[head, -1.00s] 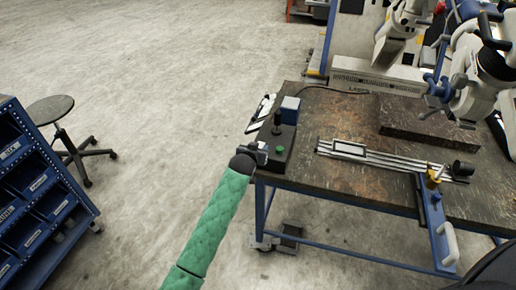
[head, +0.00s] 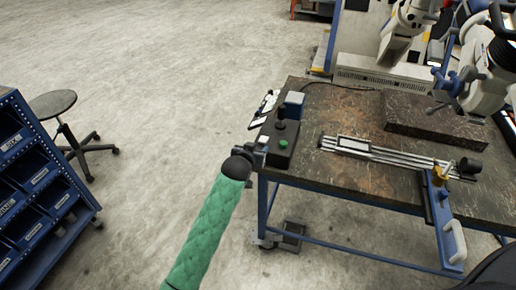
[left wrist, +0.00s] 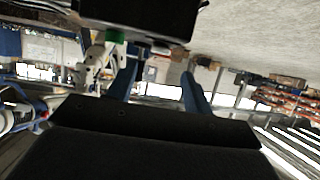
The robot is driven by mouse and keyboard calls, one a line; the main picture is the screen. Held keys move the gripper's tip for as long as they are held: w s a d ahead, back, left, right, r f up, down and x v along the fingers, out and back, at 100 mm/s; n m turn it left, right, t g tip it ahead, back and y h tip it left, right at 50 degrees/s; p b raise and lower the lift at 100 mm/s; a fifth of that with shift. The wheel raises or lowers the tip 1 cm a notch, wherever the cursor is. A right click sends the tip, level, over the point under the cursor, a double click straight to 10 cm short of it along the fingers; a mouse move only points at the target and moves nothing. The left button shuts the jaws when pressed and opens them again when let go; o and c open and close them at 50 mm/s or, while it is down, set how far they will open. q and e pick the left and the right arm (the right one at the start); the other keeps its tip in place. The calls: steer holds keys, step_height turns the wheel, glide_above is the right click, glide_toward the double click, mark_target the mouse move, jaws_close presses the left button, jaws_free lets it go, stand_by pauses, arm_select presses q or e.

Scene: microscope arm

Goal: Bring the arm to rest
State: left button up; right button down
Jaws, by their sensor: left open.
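The microscope arm (head: 484,92), white with blue handles, stands at the right edge of the head view beyond the table; part of it is cut off. A black control box (head: 281,152) with a joystick (head: 281,112) and a green button (head: 283,144) sits on the table's left corner. My left gripper (head: 263,143) is at the box's left side, small and partly unclear there. In the left wrist view its two blue fingers (left wrist: 158,88) are apart with nothing between them. The dark box and green button (left wrist: 115,36) show above them. My right gripper is not in view.
The worn dark table (head: 330,185) carries metal rails (head: 375,150), a dark slab (head: 430,120) and a blue clamp bar (head: 440,215). A blue bin rack (head: 45,200) and a stool (head: 53,104) stand left. The floor between is clear.

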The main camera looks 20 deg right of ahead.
arm_select(q)
steer(key=shift+s+a, duration=0.15)
steer(key=shift+s, duration=0.05)
stand_by(0.5)
